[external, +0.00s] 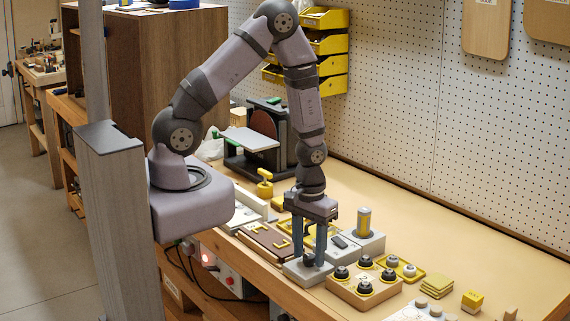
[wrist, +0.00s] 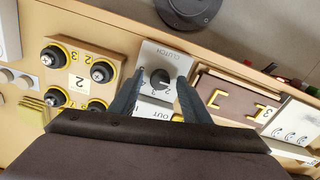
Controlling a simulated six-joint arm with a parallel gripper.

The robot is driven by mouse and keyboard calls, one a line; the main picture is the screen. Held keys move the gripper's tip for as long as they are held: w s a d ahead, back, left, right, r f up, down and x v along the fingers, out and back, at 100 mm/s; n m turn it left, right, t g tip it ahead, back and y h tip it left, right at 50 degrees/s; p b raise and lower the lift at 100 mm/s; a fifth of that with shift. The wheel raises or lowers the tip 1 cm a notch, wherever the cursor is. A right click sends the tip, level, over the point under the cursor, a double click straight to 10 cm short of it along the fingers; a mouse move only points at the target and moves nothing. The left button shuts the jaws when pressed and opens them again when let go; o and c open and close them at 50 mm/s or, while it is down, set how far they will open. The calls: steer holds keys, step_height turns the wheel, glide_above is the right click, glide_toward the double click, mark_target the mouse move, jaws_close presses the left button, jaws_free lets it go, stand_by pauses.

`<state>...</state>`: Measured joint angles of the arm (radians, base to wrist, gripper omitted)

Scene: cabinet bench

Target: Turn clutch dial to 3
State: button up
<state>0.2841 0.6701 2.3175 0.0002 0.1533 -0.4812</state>
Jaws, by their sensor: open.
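The clutch dial (wrist: 159,79) is a dark round knob on a light grey plate (wrist: 172,54) marked CLUTCH. Numbers show around its lower side in the wrist view; a pale pointer mark seems to face right, but the number it meets is too small to read surely. My gripper (wrist: 161,80) is open, with one finger on each side of the dial. I cannot tell whether the fingers touch it. In the external view my gripper (external: 315,255) points straight down over the grey plate (external: 297,271), and the dial is mostly hidden by the fingers.
A wooden block with several black-and-yellow knobs (external: 363,290) stands close to the right of my gripper. A brown board with yellow handles (external: 268,243) lies to the left. A grey block with a yellow cylinder (external: 364,221) stands behind.

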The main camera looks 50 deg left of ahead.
steer(key=c, duration=1)
steer(key=shift+c, duration=0.2)
steer(key=shift+m, duration=0.3)
steer(key=m, duration=0.8)
steer(key=shift+m, duration=0.3)
steer(key=m, duration=0.4)
steer(key=shift+m, duration=2.2)
steer(key=shift+w, duration=0.1)
